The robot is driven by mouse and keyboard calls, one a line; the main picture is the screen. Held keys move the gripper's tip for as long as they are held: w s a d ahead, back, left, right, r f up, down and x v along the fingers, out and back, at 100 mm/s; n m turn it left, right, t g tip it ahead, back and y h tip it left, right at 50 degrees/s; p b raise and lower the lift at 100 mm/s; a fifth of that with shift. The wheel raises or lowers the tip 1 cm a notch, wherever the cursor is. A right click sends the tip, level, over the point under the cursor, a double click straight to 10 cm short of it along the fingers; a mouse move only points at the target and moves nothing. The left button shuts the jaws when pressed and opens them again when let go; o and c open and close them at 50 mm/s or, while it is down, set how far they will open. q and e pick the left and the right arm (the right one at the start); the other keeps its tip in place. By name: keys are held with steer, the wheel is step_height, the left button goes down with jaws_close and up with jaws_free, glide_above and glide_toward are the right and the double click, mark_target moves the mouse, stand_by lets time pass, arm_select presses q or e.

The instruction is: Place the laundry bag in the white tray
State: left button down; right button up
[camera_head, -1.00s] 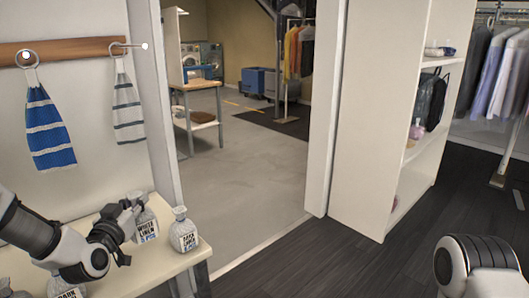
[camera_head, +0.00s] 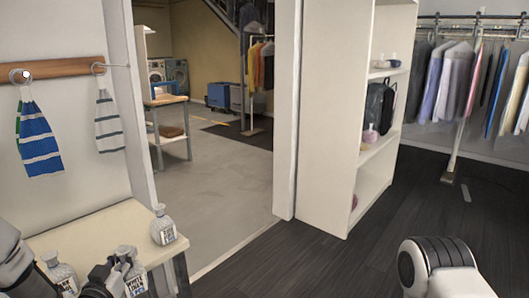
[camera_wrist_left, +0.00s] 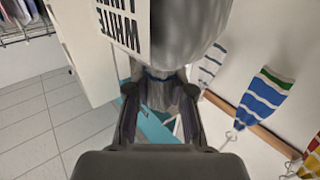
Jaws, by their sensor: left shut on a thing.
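My left gripper (camera_head: 105,272) is shut on the narrow neck of a grey laundry bag (camera_head: 130,284) near the bottom left of the head view. In the left wrist view, the gripper's fingers (camera_wrist_left: 160,88) close around the neck, just by a blue tie. The bag's rounded grey body (camera_wrist_left: 185,30) fills the top and shows a white label reading "WHITE". Two similar labelled bags stand at the bench, one at its right end (camera_head: 163,228) and one beside my left arm (camera_head: 62,274). I cannot make out a white tray. My right gripper is out of view.
The pale bench (camera_head: 95,230) stands against the left wall, under a wooden peg rail (camera_head: 65,68) with striped towels (camera_head: 38,142). An open doorway leads to another room. A white shelf (camera_head: 375,185) and garment rail (camera_head: 465,60) stand right. Dark floor between is clear.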

arm_select(q)
steer(key=s+d+f+m+h+p, duration=0.1)
steer(key=s+d+f+p, duration=0.25)
steer(key=d+f, duration=1)
steer(key=s+d+r+n+y, duration=0.1)
steer(key=s+r, duration=0.4)
steer(key=r, duration=0.2)
steer(key=shift+d+b, duration=0.15)
steer(key=shift+b, duration=0.2)
steer(key=shift+r, duration=0.1)
